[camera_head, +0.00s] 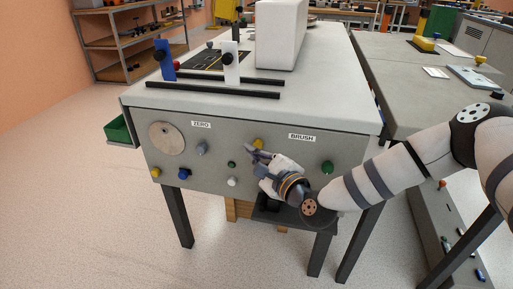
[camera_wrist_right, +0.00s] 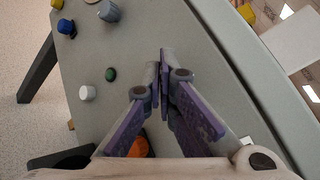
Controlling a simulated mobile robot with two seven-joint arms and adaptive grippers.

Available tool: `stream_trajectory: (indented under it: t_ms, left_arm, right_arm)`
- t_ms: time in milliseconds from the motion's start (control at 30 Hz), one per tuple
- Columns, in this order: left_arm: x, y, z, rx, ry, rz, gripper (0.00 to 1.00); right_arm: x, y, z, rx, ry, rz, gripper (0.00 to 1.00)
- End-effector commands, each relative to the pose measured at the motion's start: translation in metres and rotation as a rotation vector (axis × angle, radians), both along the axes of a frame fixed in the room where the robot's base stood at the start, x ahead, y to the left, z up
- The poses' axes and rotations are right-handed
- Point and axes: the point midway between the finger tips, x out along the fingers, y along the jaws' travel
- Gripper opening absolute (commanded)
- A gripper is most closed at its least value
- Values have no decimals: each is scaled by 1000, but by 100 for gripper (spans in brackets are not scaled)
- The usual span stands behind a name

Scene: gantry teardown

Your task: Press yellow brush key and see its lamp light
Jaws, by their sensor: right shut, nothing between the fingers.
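A yellow key (camera_head: 258,143) is on the grey front panel (camera_head: 210,170) of the table, left of and a little below the BRUSH label (camera_head: 302,138). My right gripper (camera_head: 250,149) is shut and empty, its fingertips close to the yellow key. I cannot tell whether they touch it. In the right wrist view the shut fingers (camera_wrist_right: 164,58) point at the panel, and the yellow key is not visible there, probably behind them. I cannot tell which part is the brush lamp; no part near the key clearly glows. My left gripper is not in view.
The panel also carries a green knob (camera_head: 327,167), a small dark green button (camera_head: 232,164), a white knob (camera_head: 232,182), a grey knob (camera_head: 201,149), a blue knob (camera_head: 184,173), and another yellow knob (camera_head: 156,172). An orange part (camera_wrist_right: 140,147) shows below my fingers.

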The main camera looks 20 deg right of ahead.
Motion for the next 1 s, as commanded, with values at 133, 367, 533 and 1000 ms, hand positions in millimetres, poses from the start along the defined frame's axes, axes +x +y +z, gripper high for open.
stream_trajectory:
  t_ms: [133,367,533,1000]
  left_arm:
    - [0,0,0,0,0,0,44]
    - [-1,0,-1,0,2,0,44]
    - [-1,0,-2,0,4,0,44]
    - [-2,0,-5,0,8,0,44]
  right_arm:
    - [0,0,0,0,0,0,0]
    - [2,-2,0,0,-1,-1,0]
    - [4,-3,0,0,-1,-1,0]
    - [8,-6,0,0,0,0,0]
